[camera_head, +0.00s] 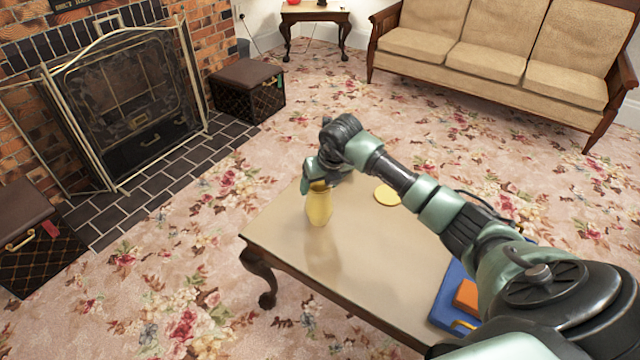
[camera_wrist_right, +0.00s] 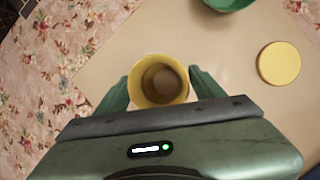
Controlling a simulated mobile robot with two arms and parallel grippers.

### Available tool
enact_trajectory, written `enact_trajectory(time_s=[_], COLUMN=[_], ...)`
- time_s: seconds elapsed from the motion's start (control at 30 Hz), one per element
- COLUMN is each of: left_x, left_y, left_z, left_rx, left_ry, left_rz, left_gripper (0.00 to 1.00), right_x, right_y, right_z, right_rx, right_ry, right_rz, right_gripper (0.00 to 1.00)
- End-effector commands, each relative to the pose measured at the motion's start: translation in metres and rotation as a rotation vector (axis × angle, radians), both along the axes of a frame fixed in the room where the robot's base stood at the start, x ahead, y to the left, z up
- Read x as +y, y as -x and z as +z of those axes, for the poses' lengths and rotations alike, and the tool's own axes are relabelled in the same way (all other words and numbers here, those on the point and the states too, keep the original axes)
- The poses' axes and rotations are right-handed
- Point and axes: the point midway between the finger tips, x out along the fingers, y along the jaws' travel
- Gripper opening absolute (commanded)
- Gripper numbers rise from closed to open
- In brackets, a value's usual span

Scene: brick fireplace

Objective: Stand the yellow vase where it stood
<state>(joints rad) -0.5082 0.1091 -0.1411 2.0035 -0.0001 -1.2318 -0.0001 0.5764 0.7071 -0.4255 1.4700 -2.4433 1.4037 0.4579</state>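The yellow vase (camera_head: 319,208) is upright at the far left part of the coffee table (camera_head: 285,237). I cannot tell whether its base touches the tabletop. My right gripper (camera_head: 317,186) is at the vase's upper part. In the right wrist view the vase's round mouth (camera_wrist_right: 160,80) sits between the two green fingers of the right gripper (camera_wrist_right: 160,90), one close against each side, so the gripper appears shut on it. A flat yellow disc (camera_head: 386,194) lies on the table right of the vase; it also shows in the right wrist view (camera_wrist_right: 279,63). My left gripper is not in view.
A blue tray (camera_head: 447,299) with an orange item (camera_head: 467,296) is at the table's right end, partly behind my arm. A green round object (camera_wrist_right: 230,4) is cut off at the wrist view's top. The fireplace, footstools (camera_head: 247,90) and sofa (camera_head: 485,62) stand clear of the table.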

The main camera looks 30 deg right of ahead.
Motion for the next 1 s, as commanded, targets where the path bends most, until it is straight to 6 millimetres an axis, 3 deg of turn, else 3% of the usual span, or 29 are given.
enact_trajectory(time_s=[0.07, 0.47, 0.8, 1.0], left_x=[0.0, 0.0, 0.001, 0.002], left_y=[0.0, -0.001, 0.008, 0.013], left_z=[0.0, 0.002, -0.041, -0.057], left_rx=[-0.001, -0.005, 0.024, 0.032], left_ry=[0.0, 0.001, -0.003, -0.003], left_rz=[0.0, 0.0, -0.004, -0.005], left_gripper=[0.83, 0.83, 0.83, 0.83], right_x=[0.0, 0.0, 0.001, 0.002], right_y=[0.0, 0.0, 0.025, 0.039], right_z=[0.0, 0.004, 0.067, 0.099], right_rx=[0.0, -0.001, -0.003, -0.002], right_ry=[0.0, 0.0, 0.003, 0.002], right_rz=[0.0, -0.001, 0.0, -0.001], right_gripper=[0.89, 0.89, 0.89, 0.89])
